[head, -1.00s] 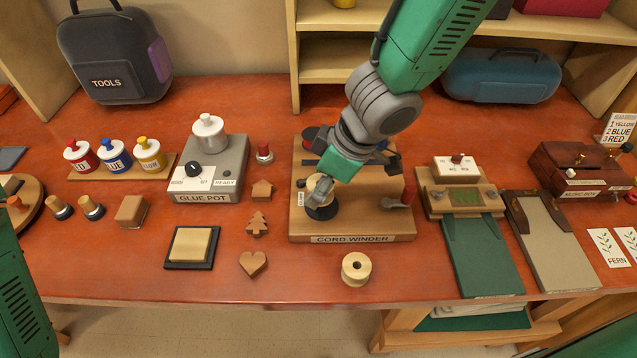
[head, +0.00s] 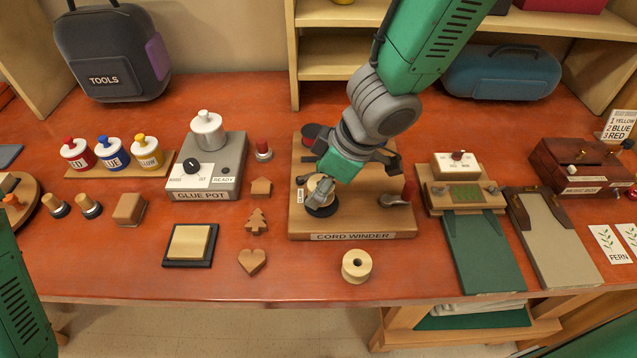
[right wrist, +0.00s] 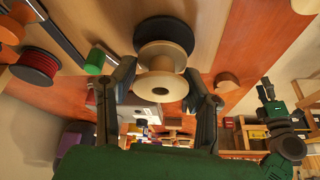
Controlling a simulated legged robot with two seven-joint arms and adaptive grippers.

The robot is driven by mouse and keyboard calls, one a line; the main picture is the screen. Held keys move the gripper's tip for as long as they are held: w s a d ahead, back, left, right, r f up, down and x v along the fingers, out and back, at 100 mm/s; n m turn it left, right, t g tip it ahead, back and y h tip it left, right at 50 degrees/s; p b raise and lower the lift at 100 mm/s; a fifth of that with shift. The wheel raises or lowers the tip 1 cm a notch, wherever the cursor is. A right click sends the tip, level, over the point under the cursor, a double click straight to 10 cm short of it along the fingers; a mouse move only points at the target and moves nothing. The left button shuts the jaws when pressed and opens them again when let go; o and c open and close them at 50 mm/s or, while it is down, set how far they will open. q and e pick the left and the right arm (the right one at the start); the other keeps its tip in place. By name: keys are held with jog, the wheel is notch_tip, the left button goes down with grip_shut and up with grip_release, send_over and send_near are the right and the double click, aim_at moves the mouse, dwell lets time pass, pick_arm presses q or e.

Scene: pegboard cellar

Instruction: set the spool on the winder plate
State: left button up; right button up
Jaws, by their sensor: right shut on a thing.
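A pale wooden spool (head: 319,190) stands over the round black winder plate (head: 322,210) at the front left of the cord winder (head: 352,228). In the right wrist view the spool (right wrist: 161,70) sits between the two dark fingers of my right gripper (right wrist: 160,78), in line with the black plate (right wrist: 165,30). My right gripper (head: 335,165) is shut on the spool. The spool looks upright and appears to touch the plate, but I cannot tell if it rests fully.
A second wooden spool (head: 357,266) lies in front of the winder. The glue pot (head: 208,170) stands to the left, with wooden shapes between. A green-ramped device (head: 460,195) is at the right.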

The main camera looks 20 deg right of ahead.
jog(key=shift+f+b, duration=0.3)
jog(key=shift+f, duration=0.25)
dwell(0.4)
dwell(0.6)
jog(key=o, duration=1.3)
jog(key=shift+r+p, duration=3.5)
jog(key=shift+p, duration=0.6)
